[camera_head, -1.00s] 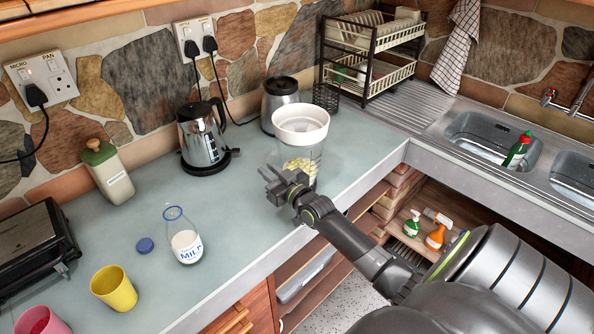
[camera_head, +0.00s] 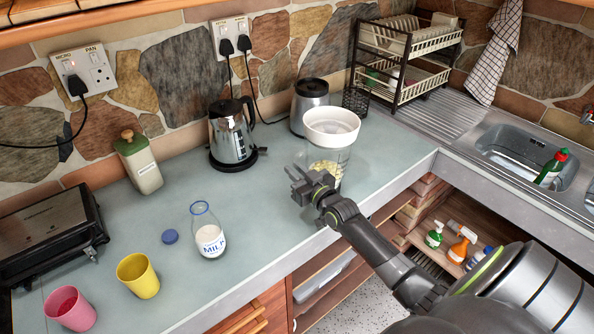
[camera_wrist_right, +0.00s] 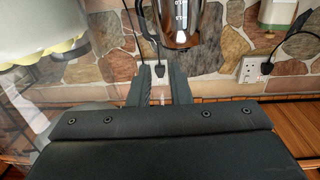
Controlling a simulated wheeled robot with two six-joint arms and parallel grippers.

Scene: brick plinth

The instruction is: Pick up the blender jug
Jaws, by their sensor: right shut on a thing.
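The blender jug (camera_head: 343,161) is clear, with a wide white top (camera_head: 331,126) and pale yellow pieces inside. It is upright near the counter's front edge. My right gripper (camera_head: 308,182) is at its near left side, shut on the jug; in the head view the exact place of hold is unclear. In the right wrist view the jug (camera_wrist_right: 60,78) fills the left side, beside the right gripper's fingers (camera_wrist_right: 162,88). I cannot tell whether the jug's bottom touches the counter. My left gripper is not in view.
A grey blender base (camera_head: 306,103) stands just behind the jug, with a kettle (camera_head: 232,135) to its left. A milk bottle (camera_head: 208,232), yellow cup (camera_head: 137,276) and pink cup (camera_head: 70,309) stand at left. A dish rack (camera_head: 410,80) is behind right.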

